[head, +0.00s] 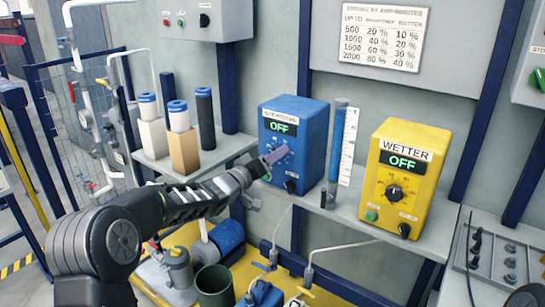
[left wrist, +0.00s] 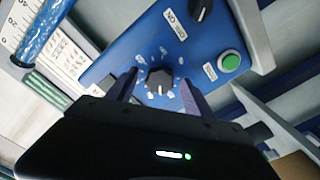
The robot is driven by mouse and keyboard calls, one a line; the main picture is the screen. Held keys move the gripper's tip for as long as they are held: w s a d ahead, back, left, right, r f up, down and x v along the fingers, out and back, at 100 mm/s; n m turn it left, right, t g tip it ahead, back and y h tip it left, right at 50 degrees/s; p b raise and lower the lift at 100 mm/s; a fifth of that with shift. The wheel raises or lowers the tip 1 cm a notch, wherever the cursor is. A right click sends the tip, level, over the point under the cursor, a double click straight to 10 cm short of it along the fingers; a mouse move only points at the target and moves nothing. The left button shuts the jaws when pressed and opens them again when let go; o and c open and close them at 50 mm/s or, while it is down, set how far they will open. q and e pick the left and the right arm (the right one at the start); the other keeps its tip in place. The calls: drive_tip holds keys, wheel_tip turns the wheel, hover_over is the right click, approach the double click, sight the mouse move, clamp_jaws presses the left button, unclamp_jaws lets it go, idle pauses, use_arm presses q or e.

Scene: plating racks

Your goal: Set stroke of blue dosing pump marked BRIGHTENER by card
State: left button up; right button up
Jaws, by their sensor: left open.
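The blue dosing pump (head: 313,122) stands on the shelf. Its label is too small to read surely, and its display (head: 283,127) reads OFF. In the left wrist view the dark dial knob (left wrist: 160,80) sits between the two open fingers, one on each side. I cannot tell whether they touch it. A green button (left wrist: 230,62) and a black switch (left wrist: 200,8) are on the same face.
A yellow pump (head: 418,146) marked WETTER, also showing OFF, stands to the right. A blue-filled tube with a white scale (head: 348,147) stands between the pumps. Several blue-capped cylinders and filter-like columns (head: 205,118) stand on the left shelf. Buckets and pipes are below.

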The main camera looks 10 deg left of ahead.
use_arm(q)
drive_tip(key=shift+w, duration=0.1)
drive_tip(key=shift+c, duration=0.4)
clamp_jaws()
